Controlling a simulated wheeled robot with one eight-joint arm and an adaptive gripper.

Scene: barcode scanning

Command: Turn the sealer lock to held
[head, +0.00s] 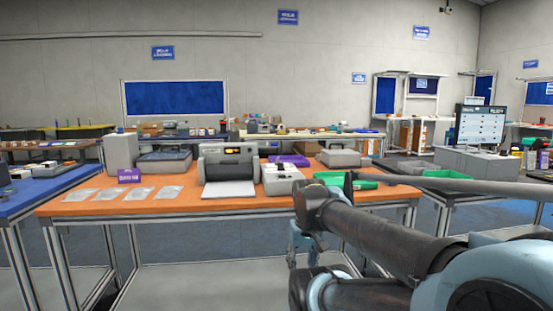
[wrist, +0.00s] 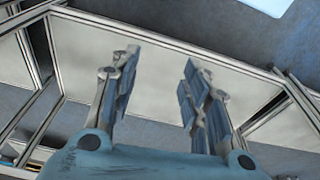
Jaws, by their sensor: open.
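A grey machine (head: 228,168) with a dark front and small orange lights stands at the middle of the orange bench (head: 130,206); it may be the sealer, but I cannot be sure. No lock or its setting can be made out at this size. My gripper (wrist: 162,72) is open and empty in the wrist view, its two fingers well apart. It points down over a pale lower shelf (wrist: 150,95), with nothing between the fingers. In the head view it is partly hidden by my arm, near the bench's front edge, right of the machine.
A white-topped box (head: 281,178) and green trays (head: 346,180) stand on the right. Grey devices (head: 164,160) stand behind. A monitor (head: 480,126) is at far right.

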